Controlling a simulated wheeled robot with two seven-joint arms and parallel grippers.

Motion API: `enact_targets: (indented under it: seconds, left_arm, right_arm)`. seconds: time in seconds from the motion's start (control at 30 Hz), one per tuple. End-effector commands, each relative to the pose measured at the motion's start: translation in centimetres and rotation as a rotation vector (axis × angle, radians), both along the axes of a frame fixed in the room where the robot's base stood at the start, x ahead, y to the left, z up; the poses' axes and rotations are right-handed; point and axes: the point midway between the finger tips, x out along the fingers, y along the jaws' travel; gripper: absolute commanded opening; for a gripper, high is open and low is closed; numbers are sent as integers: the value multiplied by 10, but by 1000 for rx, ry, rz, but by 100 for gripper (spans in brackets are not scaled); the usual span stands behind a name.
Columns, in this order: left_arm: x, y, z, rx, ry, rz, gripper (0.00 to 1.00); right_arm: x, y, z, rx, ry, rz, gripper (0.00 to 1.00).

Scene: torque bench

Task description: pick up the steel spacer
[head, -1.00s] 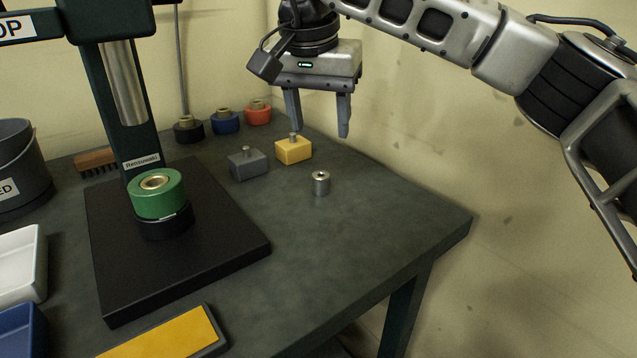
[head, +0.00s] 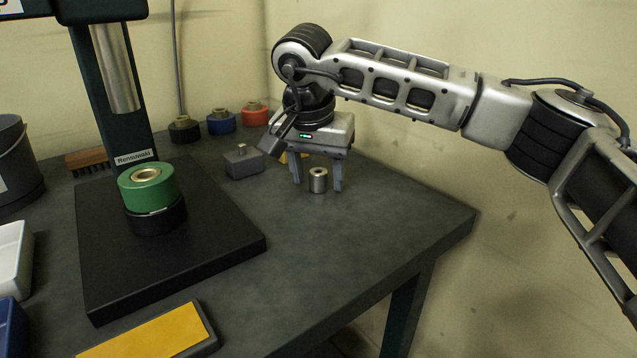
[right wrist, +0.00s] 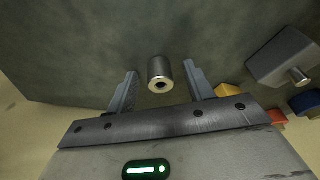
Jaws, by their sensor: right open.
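The steel spacer (head: 318,180) is a small, shiny upright cylinder with a hole in its top, standing on the dark bench top. It also shows in the right wrist view (right wrist: 161,74), ahead of the fingers and roughly midway between them. My right gripper (head: 317,187) is open and points down at the spacer, with one finger to each side of it in the head view. In the right wrist view its fingers (right wrist: 160,88) show clear gaps to the spacer on both sides. My left gripper is in neither view.
A grey block (head: 243,162) with a peg stands left of the gripper; a yellow block (right wrist: 228,90) is partly hidden behind it. Black, blue and red knobs (head: 221,121) stand at the back. A press base (head: 100,262) carries a green-and-black stack (head: 148,190). The bench's front right is clear.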

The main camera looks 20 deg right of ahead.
Motion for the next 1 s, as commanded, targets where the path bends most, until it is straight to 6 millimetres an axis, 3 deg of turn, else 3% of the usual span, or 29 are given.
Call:
enact_targets:
  seconds: [0.1,0.27,0.3,0.67,0.9,1.0]
  left_arm:
    - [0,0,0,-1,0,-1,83]
    - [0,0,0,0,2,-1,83]
    - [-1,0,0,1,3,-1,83]
    - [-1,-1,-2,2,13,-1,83]
    - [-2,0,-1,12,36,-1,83]
    - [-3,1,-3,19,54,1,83]
  right_arm:
    - [0,0,1,-1,-1,0,49]
    - [0,0,1,-1,-1,0,5]
    - [0,0,1,-1,-1,0,0]
    - [0,0,6,0,-2,-1,0]
    - [1,0,38,0,-4,0,0]
    - [-15,6,56,0,-6,4,0]
